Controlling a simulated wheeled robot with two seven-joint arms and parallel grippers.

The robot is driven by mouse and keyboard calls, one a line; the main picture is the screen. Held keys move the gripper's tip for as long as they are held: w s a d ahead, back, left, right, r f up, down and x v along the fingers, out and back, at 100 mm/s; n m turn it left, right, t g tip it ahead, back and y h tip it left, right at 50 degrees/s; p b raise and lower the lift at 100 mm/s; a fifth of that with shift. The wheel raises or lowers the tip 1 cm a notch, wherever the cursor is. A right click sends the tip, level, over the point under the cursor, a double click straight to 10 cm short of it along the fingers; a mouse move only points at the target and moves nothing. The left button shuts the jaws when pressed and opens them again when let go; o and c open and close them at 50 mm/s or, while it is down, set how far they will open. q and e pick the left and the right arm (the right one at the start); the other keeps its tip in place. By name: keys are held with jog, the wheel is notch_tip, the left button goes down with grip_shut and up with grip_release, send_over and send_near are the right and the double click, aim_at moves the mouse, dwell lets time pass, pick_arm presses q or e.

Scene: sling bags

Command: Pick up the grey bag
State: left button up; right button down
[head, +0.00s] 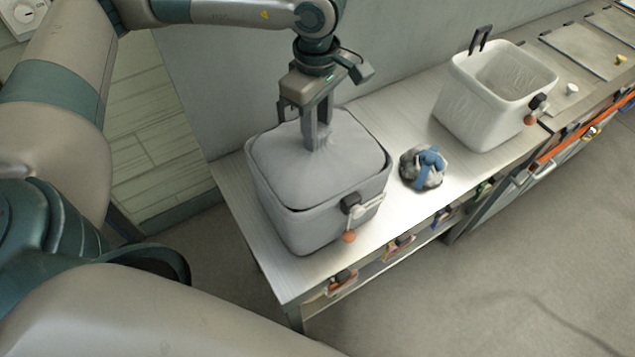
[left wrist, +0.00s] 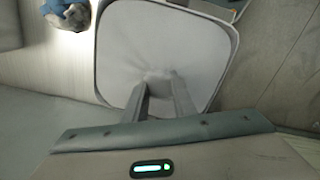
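The grey bag (head: 290,152) fills the top of a light grey bin at the near left end of the metal table. Its cloth rises to a peak under my left gripper (head: 318,146), which points down from above. The fingers are close together with bunched cloth between their tips. The left wrist view also shows the bag (left wrist: 195,45) with creases running to the fingertips (left wrist: 160,82). The bag's lower part is hidden inside the bin (head: 300,228). My right gripper is not in view.
A crumpled grey and blue item (head: 423,167) lies on the table (head: 405,218) right of the bin. A wall (head: 400,45) runs behind the table.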

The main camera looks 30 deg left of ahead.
pick_arm(q)
grip_shut()
jog(key=shift+r, duration=0.15)
jog(key=shift+r, duration=0.55)
notch_tip(320, 180, up, 3)
jog(key=shift+f+p, duration=0.15)
jog(key=shift+p, duration=0.25)
jog(key=w+d+r, duration=0.4)
jog(key=d+r, duration=0.3)
jog(key=d, duration=0.3)
jog(key=shift+w+d, duration=0.35)
jog(key=shift+d, duration=0.05)
